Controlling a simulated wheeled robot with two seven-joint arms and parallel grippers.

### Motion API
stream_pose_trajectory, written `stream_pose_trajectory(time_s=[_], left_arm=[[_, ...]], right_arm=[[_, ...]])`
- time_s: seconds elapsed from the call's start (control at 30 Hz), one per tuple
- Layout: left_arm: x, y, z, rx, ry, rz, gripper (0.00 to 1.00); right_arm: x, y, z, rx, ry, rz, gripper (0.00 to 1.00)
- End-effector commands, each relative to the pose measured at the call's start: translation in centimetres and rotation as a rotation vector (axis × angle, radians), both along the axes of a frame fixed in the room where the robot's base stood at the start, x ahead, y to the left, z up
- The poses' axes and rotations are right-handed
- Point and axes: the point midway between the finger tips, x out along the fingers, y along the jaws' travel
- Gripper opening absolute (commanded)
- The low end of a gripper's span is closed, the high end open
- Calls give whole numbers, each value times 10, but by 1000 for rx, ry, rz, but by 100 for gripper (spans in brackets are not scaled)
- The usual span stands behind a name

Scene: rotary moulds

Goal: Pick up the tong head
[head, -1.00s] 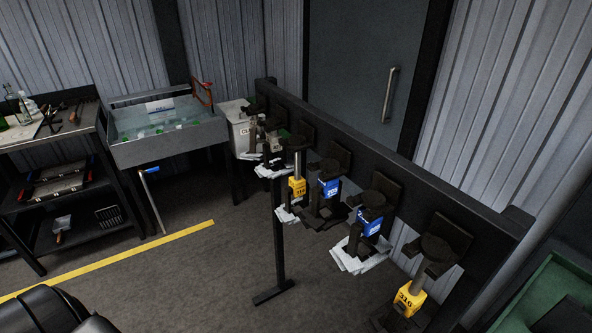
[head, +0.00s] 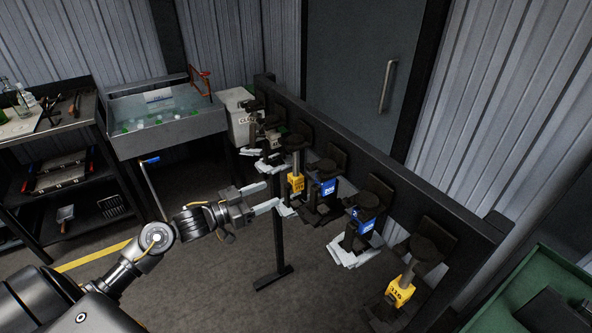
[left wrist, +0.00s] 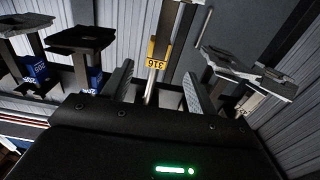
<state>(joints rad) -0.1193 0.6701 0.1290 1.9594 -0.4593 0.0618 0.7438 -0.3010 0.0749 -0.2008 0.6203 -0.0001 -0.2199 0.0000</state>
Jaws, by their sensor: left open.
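Several tong heads hang in a row from the dark rack rail (head: 375,165). A tong head with a yellow tag (head: 295,183) and pale lower plates hangs near the rack's middle. Its yellow tag, marked 316 and upside down, also shows in the left wrist view (left wrist: 160,52). My left gripper (head: 274,194) is open and empty, just left of this tong head. In the left wrist view, its shaft appears between my two fingers (left wrist: 156,88), with no visible contact; the depth gap is hard to judge. My right gripper is out of view.
Blue-tagged heads (head: 327,187) (head: 364,222) and another yellow-tagged head (head: 400,291) hang to the right. A water tank (head: 165,140) and a tool shelf (head: 65,140) stand at left. A green container (head: 545,285) is at lower right. The rack's post and foot (head: 275,276) stand below.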

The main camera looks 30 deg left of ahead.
Motion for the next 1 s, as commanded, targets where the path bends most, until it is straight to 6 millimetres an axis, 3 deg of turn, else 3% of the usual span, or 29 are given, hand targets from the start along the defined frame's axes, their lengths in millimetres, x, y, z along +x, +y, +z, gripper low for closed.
stream_pose_trajectory(time_s=[0.2, 0.53, 0.73, 1.0], left_arm=[[31, -17, 3, -2, -2, 2, 58], [43, -25, 2, -1, 0, 2, 58], [67, -43, 4, -4, 0, 2, 58], [84, -52, -1, 0, 0, 3, 58]], right_arm=[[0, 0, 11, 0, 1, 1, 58], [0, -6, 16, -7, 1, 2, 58], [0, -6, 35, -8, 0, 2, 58], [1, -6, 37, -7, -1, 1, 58]])
